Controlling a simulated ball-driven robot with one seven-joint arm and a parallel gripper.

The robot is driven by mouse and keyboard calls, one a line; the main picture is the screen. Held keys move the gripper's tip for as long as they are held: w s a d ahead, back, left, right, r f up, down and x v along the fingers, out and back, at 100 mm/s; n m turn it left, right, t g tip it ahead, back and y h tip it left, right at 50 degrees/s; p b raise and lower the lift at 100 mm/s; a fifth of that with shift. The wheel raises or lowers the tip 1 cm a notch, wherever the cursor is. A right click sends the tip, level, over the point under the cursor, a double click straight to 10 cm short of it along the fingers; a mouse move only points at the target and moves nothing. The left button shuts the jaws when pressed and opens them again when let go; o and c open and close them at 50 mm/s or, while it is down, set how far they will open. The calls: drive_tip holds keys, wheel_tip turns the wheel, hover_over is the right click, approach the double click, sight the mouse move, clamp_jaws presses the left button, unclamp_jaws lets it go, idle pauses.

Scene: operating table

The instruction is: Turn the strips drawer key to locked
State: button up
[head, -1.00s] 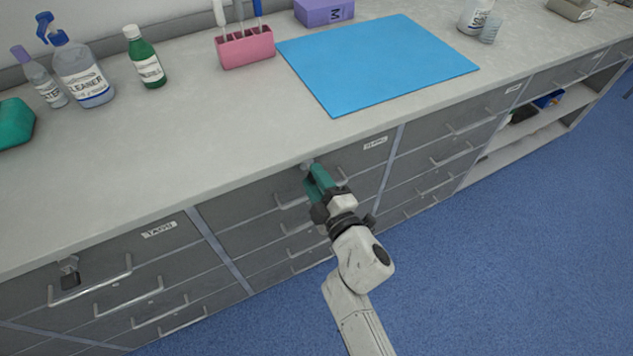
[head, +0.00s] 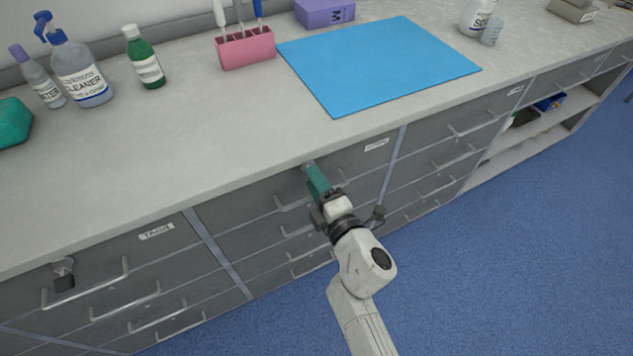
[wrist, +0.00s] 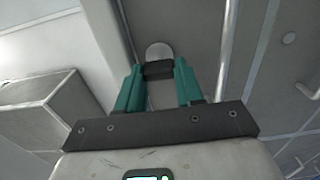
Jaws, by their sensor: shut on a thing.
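The strips drawer (head: 345,163) is the top drawer in the middle column of the grey cabinet; its small label (head: 376,145) is blurred. Its lock (wrist: 159,50) shows in the wrist view as a round silver disc. The key's dark head (wrist: 158,69) stands in front of the lock, between the green fingertips. My gripper (head: 312,170) is at the drawer's upper edge, just under the countertop, and is shut on the key. It also shows in the wrist view (wrist: 158,74). In the head view my fingers hide the key, and its exact angle is hard to tell.
The drawer's bar handle (wrist: 229,45) runs close beside my fingers. The countertop edge (head: 247,184) overhangs just above. Another drawer at the left has a dark key (head: 64,282) in its lock. Bottles, a pink holder (head: 246,50) and a blue mat (head: 375,62) stand or lie on top.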

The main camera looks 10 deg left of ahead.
drive_tip(key=shift+a+r, duration=0.15)
drive_tip(key=o, duration=1)
drive_tip(key=shift+o, duration=0.2)
drive_tip(key=p+v, duration=0.2)
drive_tip(key=v, duration=0.8)
drive_tip(key=shift+s+d, duration=0.3)
